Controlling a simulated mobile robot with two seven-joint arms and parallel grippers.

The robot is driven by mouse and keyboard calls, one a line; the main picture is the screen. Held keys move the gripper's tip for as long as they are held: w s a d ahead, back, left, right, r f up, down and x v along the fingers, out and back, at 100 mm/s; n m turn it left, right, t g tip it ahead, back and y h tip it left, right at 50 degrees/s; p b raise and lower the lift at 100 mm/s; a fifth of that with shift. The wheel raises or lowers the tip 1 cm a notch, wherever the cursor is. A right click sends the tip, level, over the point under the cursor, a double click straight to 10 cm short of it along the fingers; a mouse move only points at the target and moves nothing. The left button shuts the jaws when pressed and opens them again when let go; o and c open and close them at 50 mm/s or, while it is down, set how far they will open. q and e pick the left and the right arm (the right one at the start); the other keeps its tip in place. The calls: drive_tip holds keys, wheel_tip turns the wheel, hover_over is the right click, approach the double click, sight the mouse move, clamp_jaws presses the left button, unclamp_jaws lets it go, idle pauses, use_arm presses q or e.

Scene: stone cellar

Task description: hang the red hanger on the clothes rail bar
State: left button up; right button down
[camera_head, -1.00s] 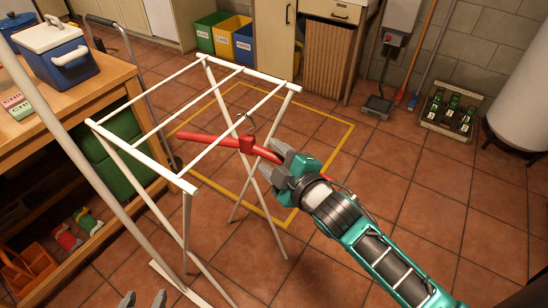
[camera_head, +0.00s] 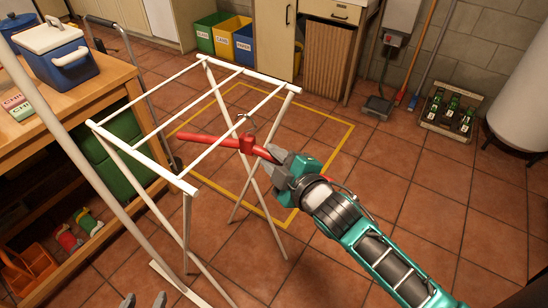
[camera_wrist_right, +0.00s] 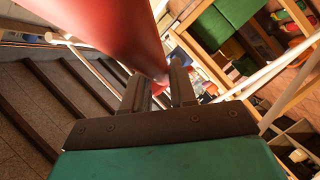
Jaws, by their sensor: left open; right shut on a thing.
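The red hanger (camera_head: 200,139) is held roughly level at the white clothes rail (camera_head: 140,150). Its small metal hook (camera_head: 246,119) points up and overlaps the rail's right-hand bar (camera_head: 262,109) in the head view; I cannot tell whether it is around the bar or just beside it. My right gripper (camera_head: 272,154) is shut on the hanger's right arm, to the right of that bar. In the right wrist view the hanger (camera_wrist_right: 100,30) looms large and blurred at the fingers (camera_wrist_right: 160,88). My left gripper (camera_head: 143,301) is open and empty at the bottom edge, only its fingertips showing.
A wooden workbench (camera_head: 110,82) with a blue cooler (camera_head: 62,62) stands left of the rail. Colored bins (camera_head: 226,36) stand behind it. A crate of bottles (camera_head: 449,112) and a white tank (camera_head: 520,85) are at the right.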

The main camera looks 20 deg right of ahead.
drive_tip(key=shift+s+d+r+p, duration=0.1)
drive_tip(key=shift+d+r+p, duration=0.05)
drive_tip(key=shift+r+p, duration=0.8)
drive_tip(key=shift+s, duration=0.1)
drive_tip(key=shift+s+d, duration=0.1)
drive_tip(key=shift+d, duration=0.1)
drive_tip(key=shift+s+d+p, duration=0.5)
drive_tip(key=shift+s+d, duration=0.15)
drive_tip(key=shift+d, duration=0.1)
drive_tip(key=shift+s+d, duration=0.85)
drive_tip(key=shift+d, duration=0.1)
drive_tip(key=s+d, duration=1)
drive_tip(key=d, duration=0.2)
drive_tip(key=shift+s, duration=0.3)
